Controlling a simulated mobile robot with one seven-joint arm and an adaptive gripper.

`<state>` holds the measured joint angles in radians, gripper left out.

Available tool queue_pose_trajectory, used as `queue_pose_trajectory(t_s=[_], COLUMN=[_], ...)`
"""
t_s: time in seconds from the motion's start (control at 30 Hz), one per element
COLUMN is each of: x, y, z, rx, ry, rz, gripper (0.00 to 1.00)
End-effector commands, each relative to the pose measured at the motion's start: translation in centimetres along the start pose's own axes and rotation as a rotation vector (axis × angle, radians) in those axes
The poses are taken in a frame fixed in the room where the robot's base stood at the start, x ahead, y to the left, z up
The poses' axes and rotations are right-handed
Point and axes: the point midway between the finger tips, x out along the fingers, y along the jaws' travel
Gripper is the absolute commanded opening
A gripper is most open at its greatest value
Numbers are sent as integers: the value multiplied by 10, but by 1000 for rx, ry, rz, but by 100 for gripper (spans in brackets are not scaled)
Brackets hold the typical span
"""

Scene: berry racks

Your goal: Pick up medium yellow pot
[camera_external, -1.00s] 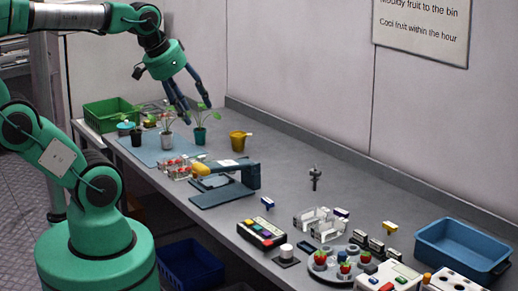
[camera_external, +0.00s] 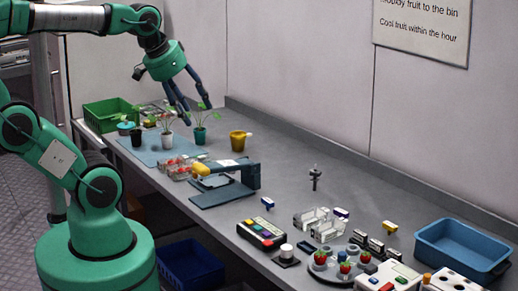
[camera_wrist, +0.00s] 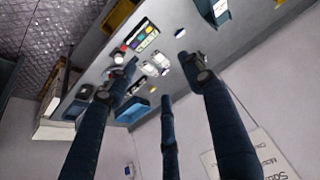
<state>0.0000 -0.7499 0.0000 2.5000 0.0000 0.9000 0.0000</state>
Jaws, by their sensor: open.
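The yellow pot (camera_external: 238,141) stands on the grey bench in the external view, right of the potted plants and close to the back. A small pale tag or stub shows at its rim. My gripper (camera_external: 197,111) is open and empty, up and to the left of the pot, with its fingers pointing down above the plants. In the wrist view the dark blue fingers of my gripper (camera_wrist: 158,75) are spread with nothing between them. I cannot make out the yellow pot in the wrist view.
A teal pot (camera_external: 200,136), a white pot (camera_external: 167,140) and a dark pot (camera_external: 136,137) hold plants near the fingers. A green crate (camera_external: 108,114) is behind them. A blue scale-like stand (camera_external: 225,193) is in front. Bench right of the yellow pot is clear.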

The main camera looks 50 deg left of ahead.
Motion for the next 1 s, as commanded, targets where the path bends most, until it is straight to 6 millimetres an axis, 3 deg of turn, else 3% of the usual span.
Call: queue_pose_trajectory(t_s=[0.43,0.47,0.57,0.6,1.0], x=[0,0,0,0,-1], y=[0,0,0,0,-2], z=[0,0,0,0,-5], rx=[0,0,0,0,-9], ry=[0,0,0,0,-2], rz=[0,0,0,0,-4], gripper=[52,54,74,75,75])
